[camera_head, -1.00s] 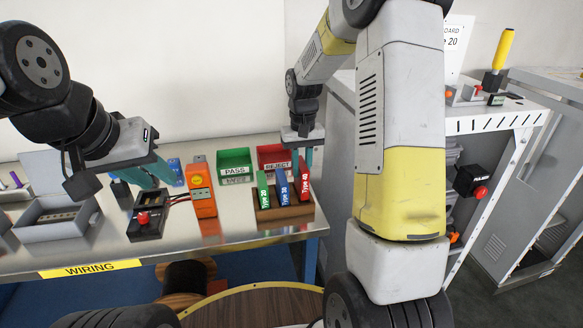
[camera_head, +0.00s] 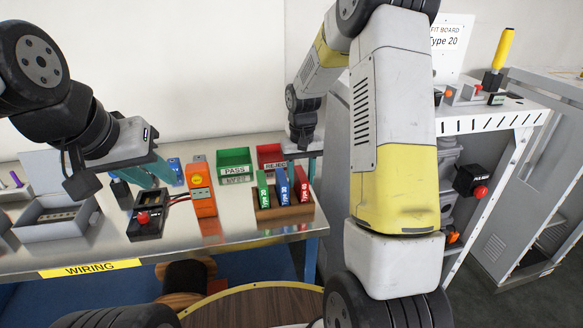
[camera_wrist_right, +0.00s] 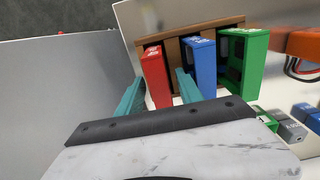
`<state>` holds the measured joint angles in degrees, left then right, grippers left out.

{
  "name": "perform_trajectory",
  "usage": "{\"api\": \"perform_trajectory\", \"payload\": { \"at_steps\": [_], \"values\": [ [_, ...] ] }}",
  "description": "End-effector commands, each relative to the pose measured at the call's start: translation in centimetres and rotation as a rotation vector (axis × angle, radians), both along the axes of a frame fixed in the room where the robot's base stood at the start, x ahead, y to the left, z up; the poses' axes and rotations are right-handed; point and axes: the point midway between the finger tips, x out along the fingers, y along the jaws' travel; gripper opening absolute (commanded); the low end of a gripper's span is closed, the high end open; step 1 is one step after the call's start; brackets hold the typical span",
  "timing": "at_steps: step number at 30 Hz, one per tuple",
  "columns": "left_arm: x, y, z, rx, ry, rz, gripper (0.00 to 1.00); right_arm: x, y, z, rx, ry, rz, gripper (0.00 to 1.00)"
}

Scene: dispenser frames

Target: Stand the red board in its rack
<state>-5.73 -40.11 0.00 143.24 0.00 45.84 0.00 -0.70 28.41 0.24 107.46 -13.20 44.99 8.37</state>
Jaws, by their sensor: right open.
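The red board (camera_head: 304,186), marked Type 40, stands upright in the right slot of the brown wooden rack (camera_head: 285,212). A blue board (camera_head: 283,186) and a green board (camera_head: 264,190) stand to its left. In the right wrist view the red board (camera_wrist_right: 155,72) sits in the rack (camera_wrist_right: 172,50), between the teal fingers of my right gripper (camera_wrist_right: 158,94). The fingers are open and apart from the board's faces.
A green PASS bin (camera_head: 235,160) and a red REJECT bin (camera_head: 271,157) stand behind the rack. An orange tester (camera_head: 201,188) and a black box with a red button (camera_head: 146,218) stand left of it. A grey cabinet (camera_head: 335,130) is close on the right.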

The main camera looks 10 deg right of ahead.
Motion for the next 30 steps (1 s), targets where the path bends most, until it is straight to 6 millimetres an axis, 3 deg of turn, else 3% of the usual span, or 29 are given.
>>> {"api": "perform_trajectory", "payload": {
  "at_steps": [7,18,26,30],
  "values": [
    [0.0,0.0,0.0,0.0,0.0,0.0,0.3,0.1,0.0,1.7,0.0,-0.005,0.0,0.43],
    [0.0,0.0,0.0,0.0,0.0,0.0,0.3,0.1,0.0,9.4,0.0,-0.004,0.0,0.43],
    [0.0,0.0,0.0,0.0,0.0,0.0,0.3,-0.1,0.0,12.3,0.001,-0.004,0.001,0.43],
    [0.0,0.0,0.0,0.0,0.0,0.0,0.3,-1.8,0.1,14.5,0.016,-0.045,0.001,0.43]
  ]
}}
